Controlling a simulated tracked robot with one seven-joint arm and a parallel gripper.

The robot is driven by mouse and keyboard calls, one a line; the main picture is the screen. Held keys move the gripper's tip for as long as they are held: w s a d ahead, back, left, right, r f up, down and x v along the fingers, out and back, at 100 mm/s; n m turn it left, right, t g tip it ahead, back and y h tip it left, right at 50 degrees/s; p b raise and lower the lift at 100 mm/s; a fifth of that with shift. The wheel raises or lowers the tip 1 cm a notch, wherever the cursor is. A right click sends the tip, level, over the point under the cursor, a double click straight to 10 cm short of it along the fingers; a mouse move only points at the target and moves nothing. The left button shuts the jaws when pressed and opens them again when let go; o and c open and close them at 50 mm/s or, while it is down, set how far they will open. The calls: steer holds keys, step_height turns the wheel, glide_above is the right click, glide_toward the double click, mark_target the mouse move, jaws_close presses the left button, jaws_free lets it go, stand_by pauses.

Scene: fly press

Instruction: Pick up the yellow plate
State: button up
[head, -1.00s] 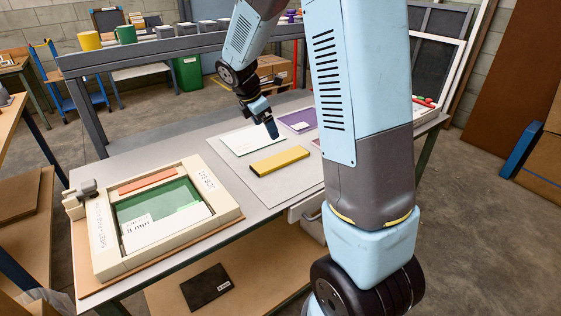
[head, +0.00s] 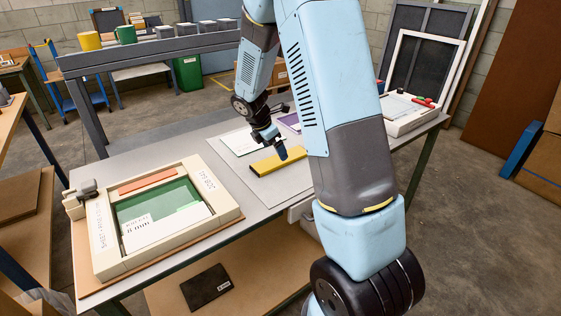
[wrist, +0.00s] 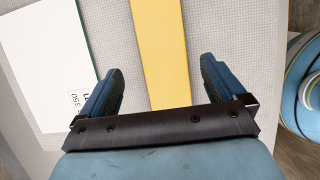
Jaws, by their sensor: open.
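The yellow plate (head: 278,162) is a long, flat bar lying on the grey table right under my gripper in the head view. In the wrist view the yellow plate (wrist: 162,50) runs up the picture between my two blue fingers, with a gap on each side. My gripper (wrist: 160,80) is open and empty. In the head view my gripper (head: 281,150) points down over the plate's right part and hides a little of it. I cannot tell its exact height above the plate.
A white-topped plate (head: 238,141) lies just left of the yellow one, also in the wrist view (wrist: 45,60). A purple plate (head: 290,121) is behind, partly hidden by my arm. A cream frame with a green panel (head: 180,205) fills the table's left. A rail (head: 160,52) runs behind.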

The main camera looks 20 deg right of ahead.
mark_target(278, 159)
steer(key=shift+x, duration=2.15)
steer(key=shift+s, duration=0.25)
steer(key=c, duration=1.2)
steer(key=shift+r, duration=0.1)
steer(key=shift+c, duration=0.2)
steer(key=shift+r, duration=0.25)
step_height(278, 159, up, 2)
steer(key=shift+w+r, duration=0.1)
steer(key=shift+r, duration=0.15)
steer(key=s+a+r, duration=0.1)
steer(key=s+r, duration=0.9)
steer(key=s, duration=0.4)
steer(key=shift+a, duration=0.2)
